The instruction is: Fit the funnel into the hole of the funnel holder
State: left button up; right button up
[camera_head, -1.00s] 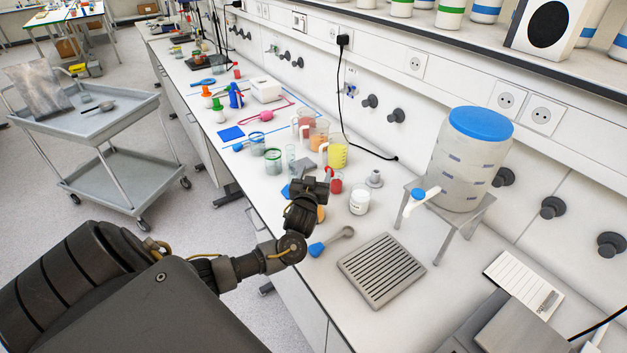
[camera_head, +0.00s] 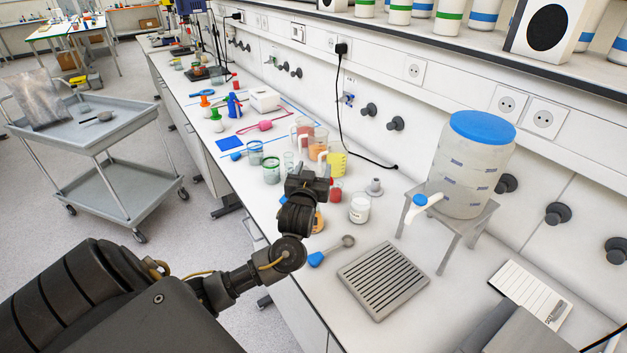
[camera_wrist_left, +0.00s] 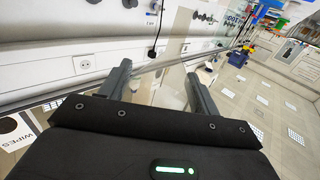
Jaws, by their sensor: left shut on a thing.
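My left gripper (camera_head: 308,183) is over the bench, above the near row of cups and jars. In the left wrist view, its two fingers (camera_wrist_left: 160,85) stand apart with a clear, see-through thing (camera_wrist_left: 166,92) between them. Its shape is hard to make out, so I cannot tell whether it is the funnel. The head view hides what the gripper holds. A small grey round piece with a wider base (camera_head: 375,187) stands behind the white jar; I cannot tell whether it is the funnel holder. My right gripper is not in view.
Beakers and a yellow jug (camera_head: 337,162) stand close behind the gripper. A blue-lidded dispenser (camera_head: 470,165) stands on a metal stand. A grey cart (camera_head: 95,128) is left.

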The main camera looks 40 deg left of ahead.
pick_arm(q)
jog(key=s+d+r, duration=0.6)
jog(key=s, duration=0.3)
jog(key=shift+d+r, duration=0.2)
jog(key=shift+d, duration=0.1)
jog(key=s+d+f+m+t+h+b, duration=0.2)
jog(key=d+f+m+h+b, duration=0.3)
jog(key=d+f+h+b, duration=0.3)
jog(key=d+f, duration=0.4)
jog(key=d, duration=0.4)
jog(key=shift+s+f+m+b, duration=0.15)
jog(key=shift+f+m+b, duration=0.05)
jog(key=shift+m+b, duration=0.15)
